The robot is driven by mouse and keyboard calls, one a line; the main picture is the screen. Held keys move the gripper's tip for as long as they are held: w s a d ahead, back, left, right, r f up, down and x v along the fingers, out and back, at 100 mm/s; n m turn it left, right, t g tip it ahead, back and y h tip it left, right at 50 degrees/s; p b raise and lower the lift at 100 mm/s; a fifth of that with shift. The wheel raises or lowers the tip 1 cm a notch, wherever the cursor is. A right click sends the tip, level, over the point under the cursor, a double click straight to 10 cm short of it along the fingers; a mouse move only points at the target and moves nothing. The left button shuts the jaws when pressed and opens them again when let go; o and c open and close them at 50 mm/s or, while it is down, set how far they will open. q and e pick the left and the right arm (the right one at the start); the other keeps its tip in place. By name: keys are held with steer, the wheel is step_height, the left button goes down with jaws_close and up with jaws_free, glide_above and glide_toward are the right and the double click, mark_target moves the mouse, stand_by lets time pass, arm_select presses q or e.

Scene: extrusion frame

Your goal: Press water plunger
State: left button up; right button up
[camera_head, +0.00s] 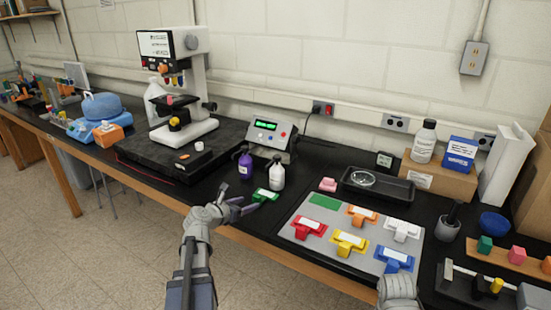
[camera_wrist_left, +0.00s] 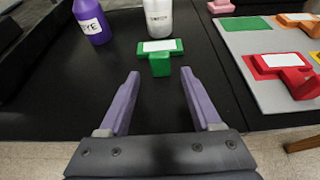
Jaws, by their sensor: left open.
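A white bottle with a dark top (camera_head: 277,175) stands upright on the black bench; its label is too small to read. In the left wrist view its lower part (camera_wrist_left: 158,18) shows and its top is cut off. A purple bottle (camera_head: 245,164) stands to its left, with "YE" readable on its label (camera_wrist_left: 91,22). A green block with a white label and a handle (camera_wrist_left: 160,62) lies in front of the white bottle. My left gripper (camera_head: 236,200) is open and empty, its fingertips just short of the green handle. My right gripper's fingers are not visible.
A grey board (camera_head: 384,236) with colored labelled blocks and a bare green patch (camera_head: 325,201) lies to the right. A device with a green display (camera_head: 270,135) stands behind the bottles. A microscope-like machine (camera_head: 180,85) stands at the left. The bench's front edge is close.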

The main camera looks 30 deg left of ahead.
arm_select(q)
jaws_close()
stand_by(0.3)
stand_by(1.1)
